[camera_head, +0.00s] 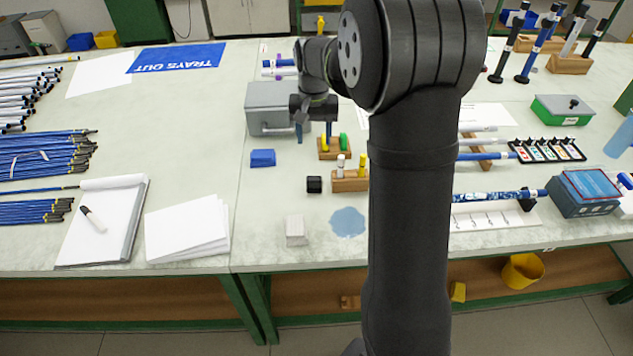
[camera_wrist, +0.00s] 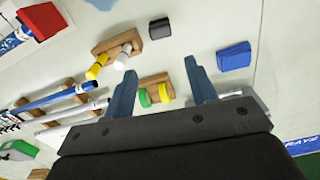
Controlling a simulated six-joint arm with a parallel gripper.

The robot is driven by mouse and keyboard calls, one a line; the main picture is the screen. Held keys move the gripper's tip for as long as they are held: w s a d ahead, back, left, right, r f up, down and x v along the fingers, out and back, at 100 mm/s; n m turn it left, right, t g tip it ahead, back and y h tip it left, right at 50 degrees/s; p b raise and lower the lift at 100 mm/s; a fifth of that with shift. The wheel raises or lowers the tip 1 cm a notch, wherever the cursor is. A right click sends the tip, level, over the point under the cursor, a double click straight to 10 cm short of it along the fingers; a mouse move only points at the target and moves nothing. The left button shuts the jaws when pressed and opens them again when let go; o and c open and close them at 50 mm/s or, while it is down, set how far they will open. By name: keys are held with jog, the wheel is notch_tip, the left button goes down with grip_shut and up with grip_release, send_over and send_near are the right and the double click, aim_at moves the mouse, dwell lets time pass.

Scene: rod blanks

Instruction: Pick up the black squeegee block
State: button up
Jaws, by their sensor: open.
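The black squeegee block (camera_head: 314,184) lies on the pale bench, just left of a wooden holder with a white and a yellow peg. In the wrist view the black block (camera_wrist: 160,28) is at the top, beyond my fingertips. My gripper (camera_head: 314,128) is open and empty, held over the bench farther back than the block. In the wrist view my gripper (camera_wrist: 161,75) shows its two blue-grey fingers apart, with nothing held between them. The wrist view looks upside down compared with the head view.
A blue block (camera_head: 263,158) lies left of the black one. The wooden holder (camera_head: 350,184) stands close on its right, and another wooden holder (camera_head: 328,154) with yellow and green pegs is behind. A grey block (camera_head: 295,229) and blue patch (camera_head: 348,222) lie nearer the front edge.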

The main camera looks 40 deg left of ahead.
aim_at(314, 178)
notch_tip(314, 178, down, 17)
jog(key=shift+f, duration=0.1)
dwell(0.5)
jog(key=c, duration=0.7)
